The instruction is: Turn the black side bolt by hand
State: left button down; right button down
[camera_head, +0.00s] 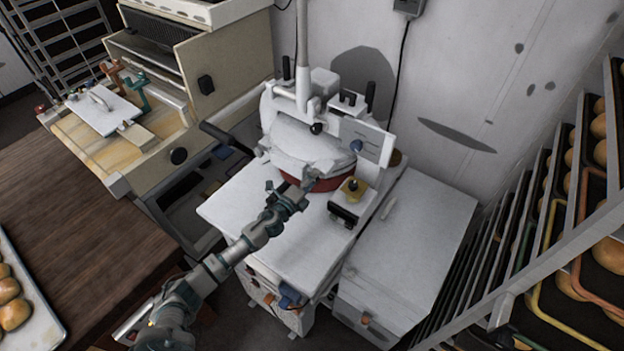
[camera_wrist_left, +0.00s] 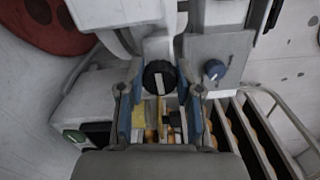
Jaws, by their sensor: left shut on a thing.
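The black side bolt (camera_wrist_left: 159,78), a round black knob with a pale bar across its face, shows in the left wrist view on the white machine (camera_wrist_left: 120,12). My left gripper (camera_wrist_left: 159,92) has one finger on each side of the bolt and is shut on it. In the head view my left gripper (camera_head: 304,188) reaches the lower front of the white machine (camera_head: 302,140), beside the dark red disc (camera_head: 330,183). I cannot pick out the gripped bolt in the head view. My right gripper is not in view.
A blue knob (camera_head: 356,146) sits on the machine's right side. A yellow part with a black top (camera_head: 353,187) stands to the right of my gripper. The white worktop (camera_head: 300,238) in front is mostly clear. Racks with buns (camera_head: 575,215) stand at the right.

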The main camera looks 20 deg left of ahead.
pick_arm(q)
jog(key=shift+f, duration=0.15)
jog(key=c, duration=1.1)
grip_release()
jog(key=o, duration=0.3)
jog(key=shift+o, duration=0.2)
jog(key=shift+w, duration=0.15)
jog(key=v, duration=1.2)
